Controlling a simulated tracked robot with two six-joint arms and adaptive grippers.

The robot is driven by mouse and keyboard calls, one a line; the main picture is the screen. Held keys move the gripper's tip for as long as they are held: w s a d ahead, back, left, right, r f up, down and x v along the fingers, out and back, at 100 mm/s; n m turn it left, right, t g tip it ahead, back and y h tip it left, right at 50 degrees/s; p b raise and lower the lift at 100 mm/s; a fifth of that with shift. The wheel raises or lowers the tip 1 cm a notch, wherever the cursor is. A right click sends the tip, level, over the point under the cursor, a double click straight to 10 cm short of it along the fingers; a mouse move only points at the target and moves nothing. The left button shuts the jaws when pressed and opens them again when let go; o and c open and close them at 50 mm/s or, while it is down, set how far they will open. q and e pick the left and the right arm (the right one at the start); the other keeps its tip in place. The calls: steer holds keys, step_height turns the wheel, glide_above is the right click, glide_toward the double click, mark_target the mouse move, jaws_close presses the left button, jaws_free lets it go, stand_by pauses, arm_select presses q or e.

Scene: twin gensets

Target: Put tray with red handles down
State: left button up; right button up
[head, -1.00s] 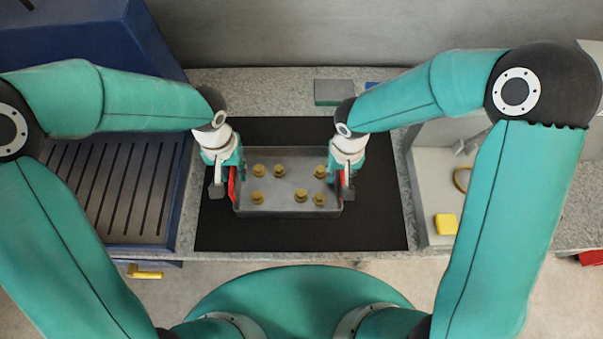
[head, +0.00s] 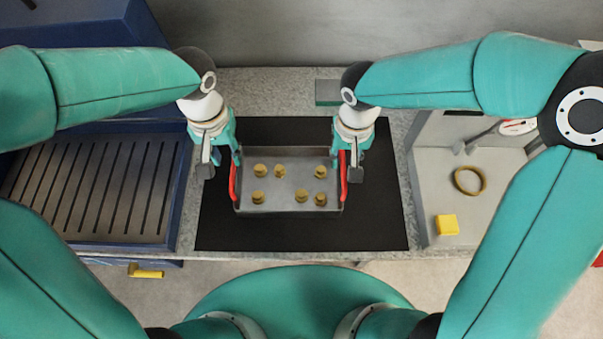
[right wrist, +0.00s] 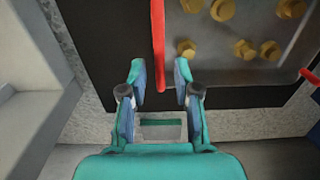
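The grey metal tray (head: 290,212) rests flat on the black mat (head: 300,236). It has a red left handle (head: 233,183) and a red right handle (head: 343,180) and holds several brass bolts (head: 301,196). My left gripper (head: 222,166) is open and empty, above and beside the left handle. My right gripper (head: 348,165) is open above the right handle. In the right wrist view its two fingers (right wrist: 160,76) are spread and clear of the red handle (right wrist: 158,40), which lies beyond and between the tips.
A blue slatted unit (head: 95,190) stands at the left. At the right, a grey bin (head: 425,180) holds a yellow block (head: 446,224), a brass ring (head: 469,181) and a gauge (head: 517,127). A grey-green block (head: 328,91) lies behind the mat. Bare mat surrounds the tray.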

steer(key=shift+r, duration=1.95)
